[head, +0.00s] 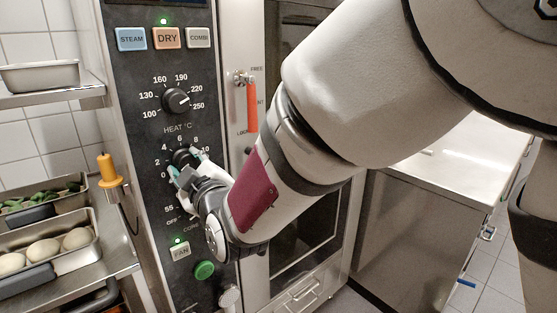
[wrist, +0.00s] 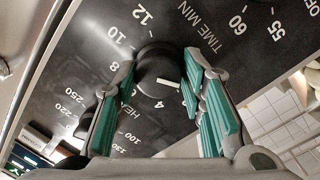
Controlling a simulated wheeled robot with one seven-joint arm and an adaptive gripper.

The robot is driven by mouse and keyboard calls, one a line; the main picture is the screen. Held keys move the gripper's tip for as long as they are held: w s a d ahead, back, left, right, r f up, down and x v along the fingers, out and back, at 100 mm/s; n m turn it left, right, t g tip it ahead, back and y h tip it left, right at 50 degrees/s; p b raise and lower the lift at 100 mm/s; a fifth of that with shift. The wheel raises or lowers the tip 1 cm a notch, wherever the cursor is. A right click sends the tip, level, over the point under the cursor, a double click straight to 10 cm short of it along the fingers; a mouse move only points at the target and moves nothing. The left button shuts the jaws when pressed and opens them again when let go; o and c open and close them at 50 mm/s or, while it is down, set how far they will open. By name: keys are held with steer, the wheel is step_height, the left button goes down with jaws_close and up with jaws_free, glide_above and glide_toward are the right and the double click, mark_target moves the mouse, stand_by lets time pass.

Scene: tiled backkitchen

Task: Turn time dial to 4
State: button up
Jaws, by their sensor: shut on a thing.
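The time dial (wrist: 155,72) is a round black knob with a white pointer line, on the dark oven panel (head: 150,68). In the wrist view the printed 4 is just below the knob, with 8, 10 and 12 around to its left and top. The pointer slants right and slightly down, towards my right finger, and is not on the 4. My gripper (wrist: 160,88) has its green-padded fingers on either side of the knob, shut on it. The fingers hide the 2 and the 6. In the head view, my gripper (head: 184,166) covers much of the dial.
The heat dial (head: 177,101) sits just above. An orange-handled lever (head: 252,107) stands to the right. Below are a fan button (head: 180,251) and a green button (head: 204,270). Trays with dough balls (head: 43,249) and greens lie on the left shelf, near a yellow-handled tool (head: 107,168).

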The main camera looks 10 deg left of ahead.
steer(key=shift+w+m, duration=0.1)
steer(key=shift+m, duration=0.2)
steer(key=m+b, duration=0.3)
steer(key=shift+r+m, duration=0.1)
steer(key=shift+m, duration=0.2)
steer(key=m+b, duration=0.3)
steer(key=shift+w+g, duration=0.1)
steer(key=shift+g, duration=0.2)
steer(key=m+b, duration=0.4)
steer(key=shift+d+g+b, duration=0.1)
steer(key=shift+g+b, duration=0.3)
steer(key=m+b, duration=0.3)
steer(key=b, duration=0.1)
steer(key=shift+r+m+g, duration=0.15)
steer(key=shift+m+g, duration=0.15)
steer(key=o, duration=1.1)
